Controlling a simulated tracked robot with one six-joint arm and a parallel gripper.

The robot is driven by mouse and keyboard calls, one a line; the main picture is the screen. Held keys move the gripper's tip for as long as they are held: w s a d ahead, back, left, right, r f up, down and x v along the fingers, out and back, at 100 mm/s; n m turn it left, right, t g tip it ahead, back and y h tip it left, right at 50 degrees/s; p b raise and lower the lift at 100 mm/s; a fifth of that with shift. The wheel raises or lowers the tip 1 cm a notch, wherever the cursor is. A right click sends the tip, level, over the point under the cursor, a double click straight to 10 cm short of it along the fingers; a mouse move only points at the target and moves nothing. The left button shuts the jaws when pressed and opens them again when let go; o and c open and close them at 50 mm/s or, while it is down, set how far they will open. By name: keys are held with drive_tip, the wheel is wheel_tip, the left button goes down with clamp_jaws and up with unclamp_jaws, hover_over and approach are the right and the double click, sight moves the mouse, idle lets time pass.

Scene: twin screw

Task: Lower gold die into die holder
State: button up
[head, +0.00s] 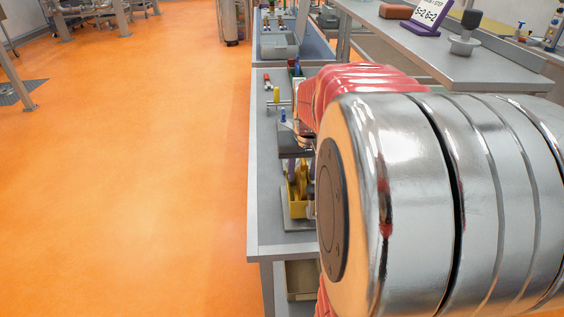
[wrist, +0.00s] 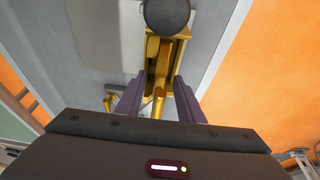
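My gripper (wrist: 160,88) has two dark purple fingers, one on each side of a narrow gold piece that looks like the gold die (wrist: 152,73). In the head view the gripper (head: 301,168) points down beside the bench edge, with gold between the fingers. Just below is a yellow-gold holder-like part (head: 297,208) on a grey plate. I cannot clearly tell where the die ends and the holder begins. My arm hides much of this from the right.
The grey bench (head: 267,180) runs away from me, with small coloured items (head: 276,95) and a grey machine (head: 277,40) farther back. A dark round knob (wrist: 167,14) is beyond the fingers. A raised shelf (head: 450,65) stands at right.

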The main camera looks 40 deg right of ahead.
clamp_jaws()
idle(0.4)
drive_tip(key=c, duration=0.6)
unclamp_jaws()
clamp_jaws()
drive_tip(key=shift+s, duration=0.1)
drive_tip(key=shift+r, duration=0.3)
idle(0.8)
drive_tip(key=shift+r, duration=0.65)
drive_tip(key=shift+a+r, duration=0.1)
drive_tip(key=shift+r, duration=5.7)
